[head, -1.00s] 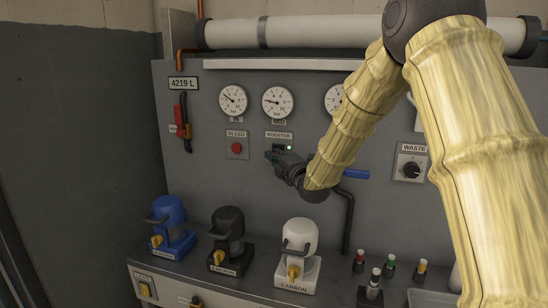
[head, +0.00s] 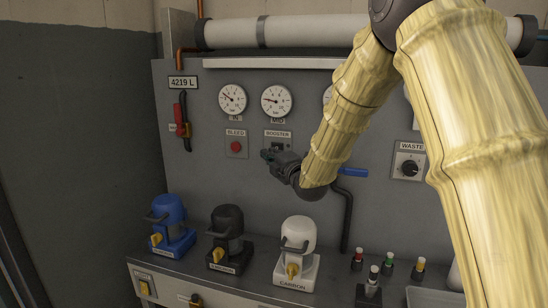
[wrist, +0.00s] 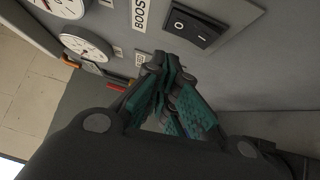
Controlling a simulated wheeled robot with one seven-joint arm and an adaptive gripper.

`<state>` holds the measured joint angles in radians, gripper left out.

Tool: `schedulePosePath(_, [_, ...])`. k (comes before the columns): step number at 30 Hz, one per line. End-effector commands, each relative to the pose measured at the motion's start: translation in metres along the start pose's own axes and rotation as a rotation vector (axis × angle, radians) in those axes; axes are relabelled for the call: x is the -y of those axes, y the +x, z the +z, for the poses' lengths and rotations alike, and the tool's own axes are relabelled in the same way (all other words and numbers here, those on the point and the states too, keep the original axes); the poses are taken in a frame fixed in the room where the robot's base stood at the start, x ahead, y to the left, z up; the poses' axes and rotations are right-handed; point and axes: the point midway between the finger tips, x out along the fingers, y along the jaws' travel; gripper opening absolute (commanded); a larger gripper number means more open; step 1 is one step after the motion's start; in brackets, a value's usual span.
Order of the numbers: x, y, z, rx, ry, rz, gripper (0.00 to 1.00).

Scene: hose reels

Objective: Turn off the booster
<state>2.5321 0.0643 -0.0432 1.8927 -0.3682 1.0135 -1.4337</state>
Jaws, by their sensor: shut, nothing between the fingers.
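The booster switch is a black rocker marked with a line and a circle, below the BOOSTER label (head: 278,134) on the grey panel. It shows small in the head view (head: 277,147) and close up in the wrist view (wrist: 190,27). No green light shows at it in the head view now. My gripper (head: 268,156) is just below and in front of the switch. In the wrist view its teal-padded fingers (wrist: 165,66) are together and empty, and a gap shows between them and the rocker.
The red BLEED button (head: 236,146) is left of the switch and the WASTE knob (head: 409,168) is to the right. Gauges (head: 277,101) sit above. A blue-handled valve (head: 353,172) is beside my wrist. Blue, black and white filter housings (head: 298,234) stand on the ledge below.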

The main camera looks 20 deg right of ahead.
Motion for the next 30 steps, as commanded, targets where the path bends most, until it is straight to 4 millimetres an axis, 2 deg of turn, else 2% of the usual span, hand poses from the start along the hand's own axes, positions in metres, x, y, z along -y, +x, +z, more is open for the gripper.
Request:
schedulePosePath(1, [0.001,-0.004,-0.007,-0.001,-0.003,0.0,0.0])
schedulePosePath(9, [-0.007,-0.053,-0.008,-0.005,-0.001,-0.001,0.0])
schedulePosePath(16, [-0.012,-0.086,-0.008,-0.005,-0.001,-0.001,0.0])
schedulePosePath(21, [-0.014,-0.097,-0.007,-0.006,-0.001,0.0,0.0])
schedulePosePath(30, [-0.015,-0.1,-0.006,-0.004,0.0,0.0,0.0])
